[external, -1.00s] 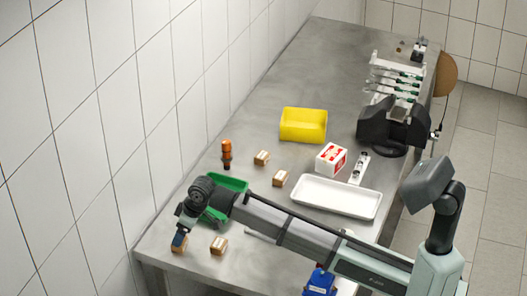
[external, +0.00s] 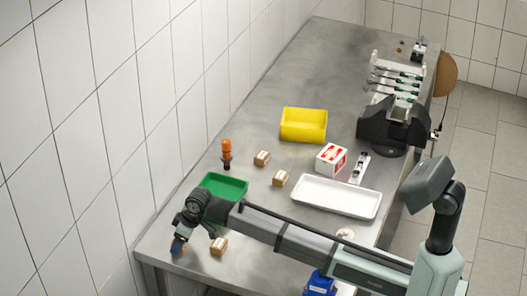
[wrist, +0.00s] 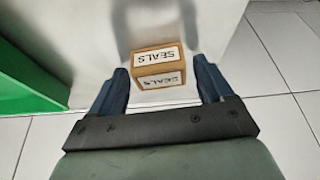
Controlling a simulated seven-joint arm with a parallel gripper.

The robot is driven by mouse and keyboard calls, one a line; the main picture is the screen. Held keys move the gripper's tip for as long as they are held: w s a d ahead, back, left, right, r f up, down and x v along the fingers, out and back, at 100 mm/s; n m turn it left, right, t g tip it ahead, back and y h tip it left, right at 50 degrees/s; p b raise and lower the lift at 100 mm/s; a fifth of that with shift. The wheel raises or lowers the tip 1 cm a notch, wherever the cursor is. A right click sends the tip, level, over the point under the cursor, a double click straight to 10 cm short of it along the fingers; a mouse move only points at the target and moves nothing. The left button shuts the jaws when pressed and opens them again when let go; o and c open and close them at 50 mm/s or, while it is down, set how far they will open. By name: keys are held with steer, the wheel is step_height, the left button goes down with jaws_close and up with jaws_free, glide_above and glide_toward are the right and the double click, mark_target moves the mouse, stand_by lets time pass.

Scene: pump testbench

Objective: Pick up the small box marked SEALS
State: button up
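The small cardboard box marked SEALS (wrist: 158,66) sits on the steel bench in the wrist view. Its white labels face up and toward the camera, with the lettering upside down. My gripper (wrist: 160,80) is open, with one blue finger on each side of the box. Gaps show between box and fingers.
A green bin (external: 224,186) is behind my wrist. Two more small boxes (external: 262,158) (external: 280,178), an orange-topped object (external: 227,152), a yellow bin (external: 303,125) and a white tray (external: 336,196) stand farther back. The bench edge is close.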

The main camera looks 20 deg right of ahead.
steer(key=c, duration=0.9)
steer(key=shift+r, duration=0.1)
